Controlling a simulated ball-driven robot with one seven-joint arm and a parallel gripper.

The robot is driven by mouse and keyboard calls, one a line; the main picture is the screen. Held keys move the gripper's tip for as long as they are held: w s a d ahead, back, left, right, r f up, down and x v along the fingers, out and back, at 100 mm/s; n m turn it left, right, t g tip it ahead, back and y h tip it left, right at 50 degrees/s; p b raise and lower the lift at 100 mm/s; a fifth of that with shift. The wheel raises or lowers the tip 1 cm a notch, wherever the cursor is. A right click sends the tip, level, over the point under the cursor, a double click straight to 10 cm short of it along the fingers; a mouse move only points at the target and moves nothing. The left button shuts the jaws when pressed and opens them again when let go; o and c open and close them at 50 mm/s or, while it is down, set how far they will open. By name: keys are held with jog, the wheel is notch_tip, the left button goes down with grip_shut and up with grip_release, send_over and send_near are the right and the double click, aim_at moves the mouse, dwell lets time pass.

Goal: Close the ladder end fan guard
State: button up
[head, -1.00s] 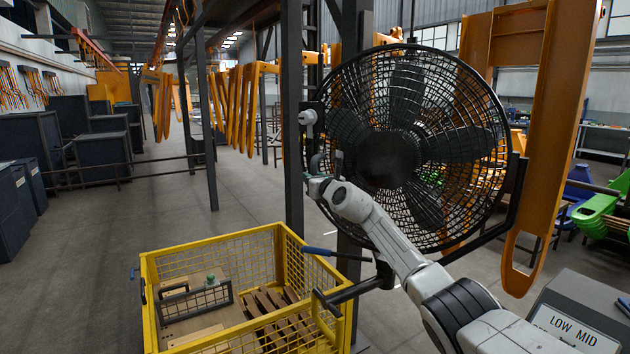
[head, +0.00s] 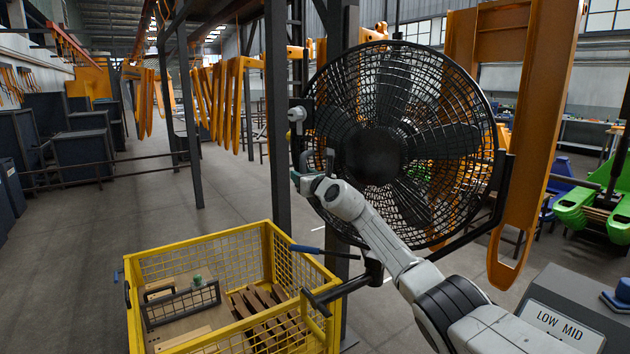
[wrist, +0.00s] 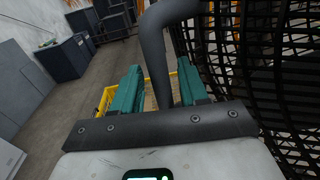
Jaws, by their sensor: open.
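The large black fan (head: 374,155) stands on a bracket in the middle of the head view. Its round wire guard (head: 450,90) faces me, and I cannot tell whether there is a gap at its rim. The guard mesh also fills the right of the wrist view (wrist: 265,70). My gripper (head: 300,180) is at the guard's left edge, beside a dark curved handle (head: 303,158). In the wrist view my gripper (wrist: 160,90) has its teal fingers apart. The grey curved handle (wrist: 157,50) rises between them. Whether either finger touches it is unclear.
A dark post (head: 276,110) stands just left of the fan. A yellow mesh crate (head: 190,245) with wooden pieces sits below left. A blue-ended bar (head: 305,249) juts out above the crate. A "LOW MID" control box (head: 553,325) is at lower right.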

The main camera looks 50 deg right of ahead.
jog(key=p+v, duration=0.6)
jog(key=v, duration=0.4)
jog(key=shift+s, duration=0.2)
dwell(0.5)
